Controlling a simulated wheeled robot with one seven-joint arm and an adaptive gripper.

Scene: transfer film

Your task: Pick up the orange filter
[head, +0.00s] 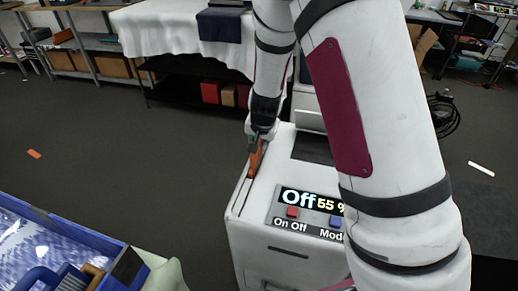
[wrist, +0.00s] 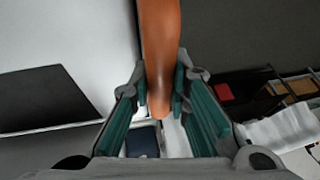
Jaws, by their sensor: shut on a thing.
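The orange filter (head: 256,160) is at the left side of the top of a white machine (head: 260,232), close to a narrow dark groove there. I cannot tell whether its lower end rests in the groove or just above it. My gripper (head: 261,136) comes down from above and is shut on the filter's upper end. In the wrist view the filter (wrist: 160,40) runs up and out of the picture. Its rounded near end lies between the teal-padded fingers of my gripper (wrist: 161,85).
The machine has a display (head: 312,200) reading "Off" and "55 %", with a red button (head: 292,212) and a blue button. A blue crate (head: 75,238) stands at lower left. A table with a white cloth (head: 170,30) is behind. Open grey floor lies left.

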